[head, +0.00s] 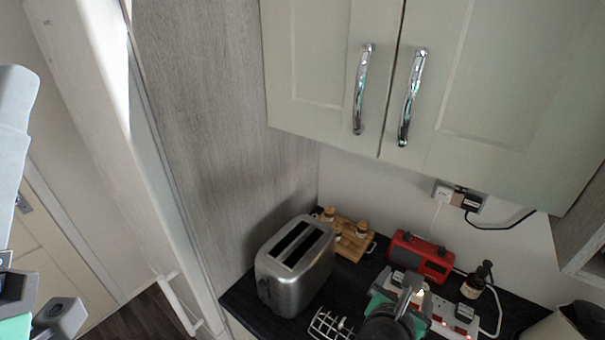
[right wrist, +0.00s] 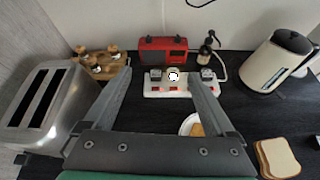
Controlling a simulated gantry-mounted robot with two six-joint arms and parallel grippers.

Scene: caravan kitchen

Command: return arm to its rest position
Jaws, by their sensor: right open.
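My right gripper (head: 405,300) is over the dark worktop in the head view, to the right of the toaster. In the right wrist view its two fingers (right wrist: 161,82) are spread apart with nothing held between them. The white power strip (right wrist: 165,85) lies beyond and between the fingertips.
A silver toaster (head: 293,268), wire rack (head: 330,325), wooden rack with jars (head: 350,240), red radio (head: 420,256) and pump bottle (head: 474,283) stand around. Cupboards (head: 330,70) hang above.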

